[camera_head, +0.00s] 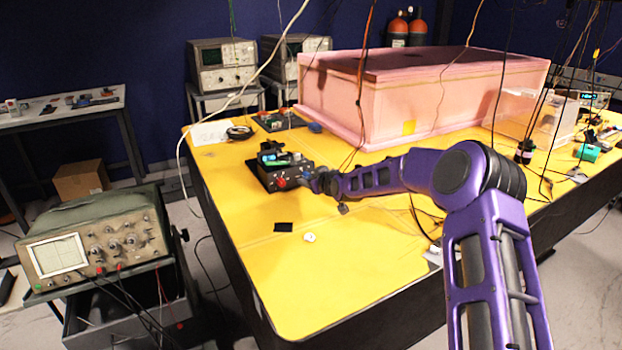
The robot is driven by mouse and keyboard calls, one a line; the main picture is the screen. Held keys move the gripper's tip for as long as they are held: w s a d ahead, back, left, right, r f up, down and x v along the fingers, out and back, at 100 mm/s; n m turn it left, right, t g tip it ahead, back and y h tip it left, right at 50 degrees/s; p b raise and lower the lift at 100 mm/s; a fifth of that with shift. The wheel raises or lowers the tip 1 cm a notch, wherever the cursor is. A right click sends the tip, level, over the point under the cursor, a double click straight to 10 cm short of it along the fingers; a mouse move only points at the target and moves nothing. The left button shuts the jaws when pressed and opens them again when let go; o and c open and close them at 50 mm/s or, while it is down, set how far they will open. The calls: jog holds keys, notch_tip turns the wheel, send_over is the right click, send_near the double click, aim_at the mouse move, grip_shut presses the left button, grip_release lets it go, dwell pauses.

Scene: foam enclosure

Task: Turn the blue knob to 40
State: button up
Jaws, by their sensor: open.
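A small dark control box (262,178) sits on the yellow table, left of the middle of the view. A red knob (282,182) shows on its front face, and green and light-coloured parts lie on its top. I cannot make out a blue knob or any dial marks; my gripper covers the right part of the front face. My purple arm reaches in from the right, and my gripper (309,181) is at the front right of the box. It is open, but its fingers are small here, and I cannot tell whether they touch or surround a knob.
A large pink foam enclosure (400,95) stands behind on the yellow table (235,230). Cables hang from above, some near the box. A black square (283,227) and a white round piece (309,237) lie in front. An oscilloscope (95,240) stands at left.

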jog(key=shift+w, duration=0.1)
jog(key=shift+c, duration=0.2)
grip_shut()
jog(key=shift+f+m+b, duration=0.15)
jog(key=shift+m+b, duration=0.15)
jog(key=shift+w+d+f+m+g+y+b, duration=0.1)
jog(key=shift+d+m+g+y+b, duration=0.15)
jog(key=shift+m+y+b, duration=0.4)
jog(key=m+g+y+b, duration=0.1)
jog(key=m+y+b, duration=0.1)
jog(key=m+b, duration=0.1)
jog(key=shift+w+d+m+b, duration=0.15)
jog(key=shift+m+b, duration=0.2)
jog(key=shift+b, duration=0.2)
jog(key=m+g+y, duration=0.1)
jog(key=m+y, duration=0.1)
jog(key=m, duration=0.1)
jog(key=shift+b, duration=0.35)
jog(key=m+y, duration=0.2)
jog(key=m, duration=0.1)
jog(key=shift+w+d+f, duration=0.1)
jog(key=shift+f, duration=0.05)
jog(key=shift+m, duration=0.4)
